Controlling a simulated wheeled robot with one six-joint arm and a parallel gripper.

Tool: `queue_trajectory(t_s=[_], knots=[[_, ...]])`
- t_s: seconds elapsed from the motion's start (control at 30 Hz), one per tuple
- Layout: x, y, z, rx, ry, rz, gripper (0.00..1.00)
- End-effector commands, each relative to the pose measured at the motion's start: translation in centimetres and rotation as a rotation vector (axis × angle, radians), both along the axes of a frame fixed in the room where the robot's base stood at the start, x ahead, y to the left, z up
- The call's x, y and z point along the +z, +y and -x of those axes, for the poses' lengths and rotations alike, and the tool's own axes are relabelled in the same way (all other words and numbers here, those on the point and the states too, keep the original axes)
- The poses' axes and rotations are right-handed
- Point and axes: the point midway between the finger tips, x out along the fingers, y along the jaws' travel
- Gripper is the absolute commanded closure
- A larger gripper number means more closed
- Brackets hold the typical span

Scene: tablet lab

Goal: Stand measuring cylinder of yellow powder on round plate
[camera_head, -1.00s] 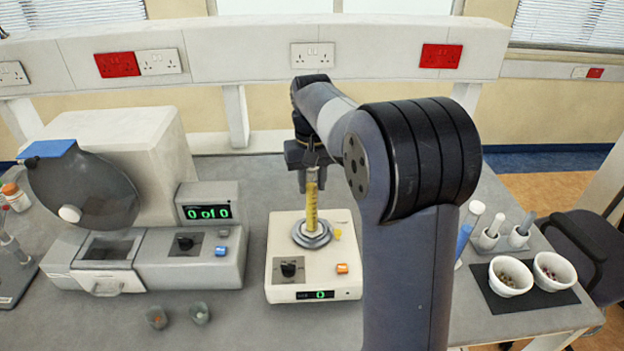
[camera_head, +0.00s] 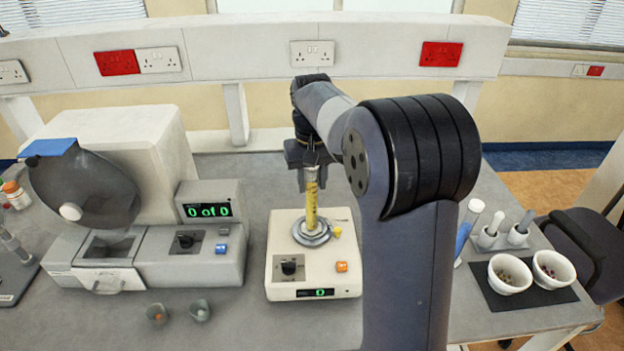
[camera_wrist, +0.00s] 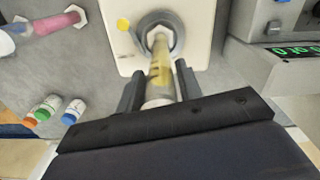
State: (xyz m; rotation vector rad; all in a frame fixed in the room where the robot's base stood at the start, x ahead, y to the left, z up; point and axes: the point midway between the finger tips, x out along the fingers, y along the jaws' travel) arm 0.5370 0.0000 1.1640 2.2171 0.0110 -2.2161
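The measuring cylinder of yellow powder (camera_head: 311,205) stands upright over the round plate (camera_head: 312,236) on top of a cream-coloured device. My gripper (camera_head: 311,176) is around the cylinder's upper part from above, with a finger on each side. In the wrist view, the cylinder (camera_wrist: 160,68) lies between the two dark fingers (camera_wrist: 159,90), which appear to touch it. Its hexagonal foot is over the round plate (camera_wrist: 176,38); whether the foot rests fully on the plate is hard to tell.
The cream device (camera_head: 283,291) has a black knob, an orange switch and a yellow knob beside the plate. A tablet-counting machine (camera_head: 150,262) stands to the left. Two white bowls (camera_head: 510,276) sit on a dark mat at right. Another cylinder with blue contents (camera_head: 465,235) stands behind my arm.

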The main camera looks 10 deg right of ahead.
Motion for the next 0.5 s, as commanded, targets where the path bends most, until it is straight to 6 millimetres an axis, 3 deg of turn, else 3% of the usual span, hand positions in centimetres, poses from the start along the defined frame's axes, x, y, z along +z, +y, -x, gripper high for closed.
queue_trajectory(t_s=[0.23, 0.5], knots=[[0.01, 0.00, 0.00, 0.000, 0.000, 0.000, 0.45], [0.11, 0.00, -0.01, 0.000, 0.000, 0.000, 0.44]])
